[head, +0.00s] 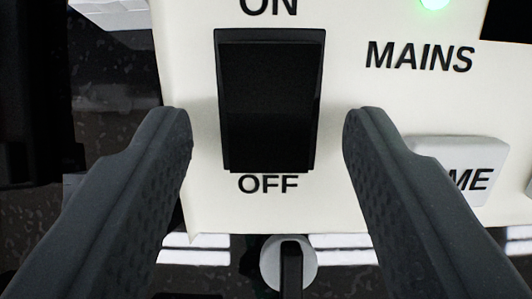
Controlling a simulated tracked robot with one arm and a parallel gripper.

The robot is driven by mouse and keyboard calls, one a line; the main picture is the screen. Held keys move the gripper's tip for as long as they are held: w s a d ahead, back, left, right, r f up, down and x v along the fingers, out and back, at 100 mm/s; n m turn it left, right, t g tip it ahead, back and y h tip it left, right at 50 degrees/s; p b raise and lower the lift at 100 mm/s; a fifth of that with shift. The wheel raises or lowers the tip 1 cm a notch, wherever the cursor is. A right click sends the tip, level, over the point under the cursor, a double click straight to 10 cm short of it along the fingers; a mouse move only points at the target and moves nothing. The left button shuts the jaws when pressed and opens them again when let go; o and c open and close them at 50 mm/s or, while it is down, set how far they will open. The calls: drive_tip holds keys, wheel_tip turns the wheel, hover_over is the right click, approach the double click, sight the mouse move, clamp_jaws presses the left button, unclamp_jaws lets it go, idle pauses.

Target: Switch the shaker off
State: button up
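The shaker's cream control panel (190,75) fills the upper part of the head view. A black rocker switch (270,95) sits on it, with ON printed above and OFF below. Which way the rocker is tipped is hard to tell from its dark face. A green lamp (434,3) is lit above the word MAINS at the top right. My gripper (267,125) is open and empty, with one finger on each side of the switch and gaps between the fingers and the switch sides. I cannot tell how far the fingertips are from the panel.
A pale button (460,165) with letters ending in ME is partly hidden by my right finger. A round whitish part with a dark bar (290,265) is below the panel's lower edge. A dark speckled surface (115,130) shows at the left.

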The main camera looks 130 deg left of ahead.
drive_tip(key=v, duration=1.3)
drive_tip(key=shift+s+a+r, duration=0.2)
drive_tip(key=shift+r, duration=0.1)
